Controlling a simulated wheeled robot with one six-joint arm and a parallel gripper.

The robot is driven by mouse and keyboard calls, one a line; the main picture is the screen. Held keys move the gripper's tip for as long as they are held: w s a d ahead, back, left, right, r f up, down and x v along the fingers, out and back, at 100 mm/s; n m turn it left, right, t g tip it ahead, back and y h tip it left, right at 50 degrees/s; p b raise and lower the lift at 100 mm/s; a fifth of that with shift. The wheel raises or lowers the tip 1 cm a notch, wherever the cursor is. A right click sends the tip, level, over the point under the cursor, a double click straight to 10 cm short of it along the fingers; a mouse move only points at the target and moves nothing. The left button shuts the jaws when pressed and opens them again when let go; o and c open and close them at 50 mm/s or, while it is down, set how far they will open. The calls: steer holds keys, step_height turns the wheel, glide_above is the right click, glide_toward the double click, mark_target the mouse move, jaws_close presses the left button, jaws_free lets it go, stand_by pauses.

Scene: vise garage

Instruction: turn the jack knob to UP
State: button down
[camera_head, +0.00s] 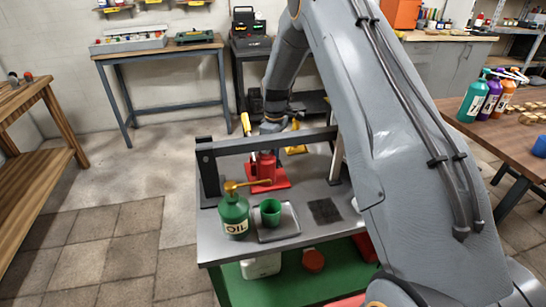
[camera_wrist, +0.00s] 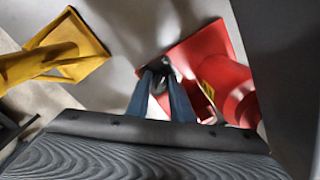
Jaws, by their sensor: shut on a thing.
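The red jack (camera_head: 264,170) stands on the grey bench inside a dark metal frame. In the wrist view its red base (camera_wrist: 203,50) and red body (camera_wrist: 240,106) fill the right side. A small yellow label shows beside the body, but I cannot read it. My gripper (camera_wrist: 160,86) has its two blue-grey fingers shut on a small dark knob (camera_wrist: 158,70) at the edge of the red base. The fingers partly hide the knob, so its setting cannot be told. In the head view my gripper (camera_head: 271,126) is over the jack's back side, its fingers not clear.
A yellow stand (camera_head: 297,150) is close behind the jack; it is also in the wrist view (camera_wrist: 62,50). A green oil bottle (camera_head: 235,213) and green cup (camera_head: 270,211) stand in front. The dark frame bar (camera_head: 230,147) crosses above the jack.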

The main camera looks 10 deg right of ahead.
stand_by(0.4)
steer(key=c, duration=1.6)
jaws_free()
steer(key=shift+o, duration=0.2)
step_height(320, 180, up, 8)
steer(key=shift+w+d+f+b, duration=0.1)
steer(key=shift+w+d+b, duration=0.05)
steer(key=shift+b, duration=0.6)
